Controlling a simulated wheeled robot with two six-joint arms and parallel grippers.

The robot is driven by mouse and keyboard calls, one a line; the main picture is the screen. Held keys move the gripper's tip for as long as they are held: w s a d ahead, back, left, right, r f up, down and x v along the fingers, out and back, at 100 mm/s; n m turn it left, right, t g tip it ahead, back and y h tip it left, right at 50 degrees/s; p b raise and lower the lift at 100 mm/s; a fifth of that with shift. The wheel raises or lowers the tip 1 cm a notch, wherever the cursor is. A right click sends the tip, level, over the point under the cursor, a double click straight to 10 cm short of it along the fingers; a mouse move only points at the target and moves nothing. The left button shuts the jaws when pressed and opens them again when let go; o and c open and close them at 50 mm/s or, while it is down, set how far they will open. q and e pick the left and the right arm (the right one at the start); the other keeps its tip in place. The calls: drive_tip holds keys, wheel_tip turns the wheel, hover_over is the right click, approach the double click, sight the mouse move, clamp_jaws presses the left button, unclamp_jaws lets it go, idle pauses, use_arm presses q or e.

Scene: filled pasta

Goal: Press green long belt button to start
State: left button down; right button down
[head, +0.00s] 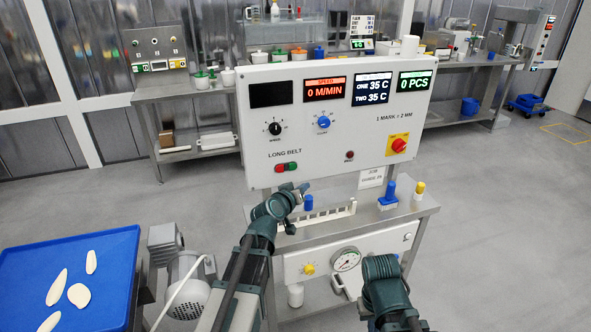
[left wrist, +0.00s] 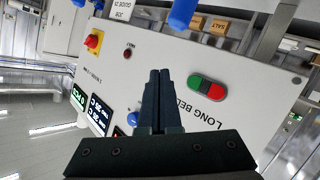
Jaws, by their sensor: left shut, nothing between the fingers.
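The long belt button pair sits under the "LONG BELT" label on the white panel (head: 340,105). Its green half (head: 292,166) is on the right and its red half (head: 280,168) on the left in the head view. In the left wrist view the panel is turned over, with green (left wrist: 197,83) left of red (left wrist: 214,91). My left gripper (head: 303,188) is below and slightly right of the buttons, apart from them. In the left wrist view its fingers (left wrist: 158,75) are closed together and empty, beside the green half. My right gripper is not visible; only the right arm shows.
A red-and-yellow rotary switch (head: 398,145), knobs and displays are on the same panel. A blue-topped item (head: 388,193) and a yellow-topped one (head: 419,191) stand on the ledge at right. A blue tray (head: 100,250) with pale dough pieces is at lower left.

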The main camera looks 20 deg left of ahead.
sight(297, 167)
use_arm(q)
drive_tip(key=shift+w+a, duration=0.8)
drive_tip(key=shift+w, duration=0.4)
drive_tip(key=shift+w+a, duration=0.85)
drive_tip(key=shift+w, duration=0.4)
drive_tip(key=shift+w+a, duration=0.8)
drive_tip(key=shift+w, duration=0.4)
drive_tip(key=shift+w+a, duration=0.25)
drive_tip(key=shift+w, duration=0.1)
drive_tip(key=shift+w+a, duration=0.25)
drive_tip(key=shift+w, duration=0.1)
idle(0.6)
drive_tip(key=shift+s+d, duration=0.5)
drive_tip(key=shift+s, duration=0.2)
drive_tip(key=shift+s, duration=0.1)
